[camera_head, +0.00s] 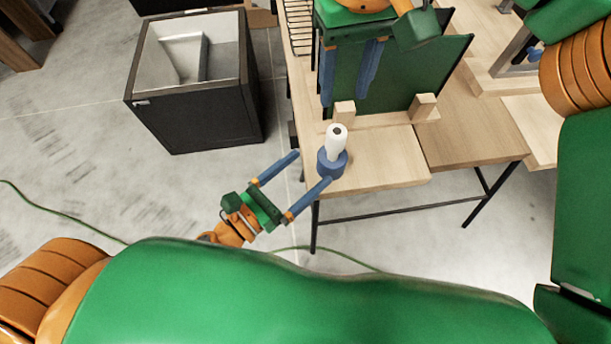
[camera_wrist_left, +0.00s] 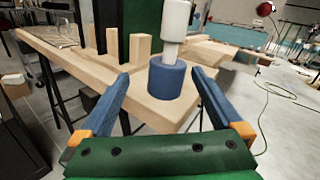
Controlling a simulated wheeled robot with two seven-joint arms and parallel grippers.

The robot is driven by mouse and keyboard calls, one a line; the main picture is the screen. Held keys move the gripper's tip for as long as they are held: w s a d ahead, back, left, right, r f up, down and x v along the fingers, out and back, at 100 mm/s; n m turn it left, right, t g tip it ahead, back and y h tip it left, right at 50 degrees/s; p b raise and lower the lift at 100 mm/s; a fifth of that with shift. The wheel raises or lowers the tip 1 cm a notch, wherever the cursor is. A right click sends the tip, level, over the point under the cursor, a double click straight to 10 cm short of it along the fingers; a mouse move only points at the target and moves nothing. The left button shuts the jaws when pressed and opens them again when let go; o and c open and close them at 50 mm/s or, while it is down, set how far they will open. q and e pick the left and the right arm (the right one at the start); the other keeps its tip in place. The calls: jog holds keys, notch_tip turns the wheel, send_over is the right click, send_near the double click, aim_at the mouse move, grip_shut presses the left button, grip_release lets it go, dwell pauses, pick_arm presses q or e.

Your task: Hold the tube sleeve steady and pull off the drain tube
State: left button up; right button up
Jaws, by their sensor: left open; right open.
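The tube sleeve (camera_head: 331,165) is a short blue cylinder standing upright near the table's front left corner. The white drain tube (camera_head: 337,142) rises upright from it, with a dark hole in its top. My left gripper (camera_head: 311,168) is open and low beside the sleeve, one fingertip close to its base. In the left wrist view the sleeve (camera_wrist_left: 167,84) shows between and ahead of the open fingers; I cannot tell whether they touch it. The tube (camera_wrist_left: 175,18) is cut off at the top there. My right gripper (camera_head: 345,97) is open and empty, fingers down, behind the tube.
The wooden table (camera_head: 388,174) has a dark green panel (camera_head: 400,82) upright between wooden blocks (camera_head: 423,106), behind the tube. A black open-topped box (camera_head: 200,122) stands on the floor to the left. A green cable (camera_head: 60,217) lies on the floor. The table's front right is clear.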

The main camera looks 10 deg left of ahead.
aim_at(321, 168)
pick_arm(q)
jog(key=shift+s+d+f+m, duration=0.3)
jog(key=shift+d+m, duration=0.05)
jog(key=shift+m, duration=0.55)
jog(key=shift+d+m, duration=0.3)
jog(key=shift+m, duration=0.1)
jog(key=x, duration=0.6)
jog(key=shift+w+d+f, duration=0.2)
jog(key=shift+w, duration=0.1)
jog(key=shift+s, duration=0.1)
jog(key=c, duration=1.4)
jog(key=shift+c, duration=0.2)
pick_arm(e)
jog(key=o, duration=0.3)
notch_tip(321, 168, down, 4)
jog(key=shift+r+m, duration=0.15)
jog(key=shift+m, duration=0.65)
notch_tip(321, 168, down, 8)
jog(key=shift+r, duration=0.1)
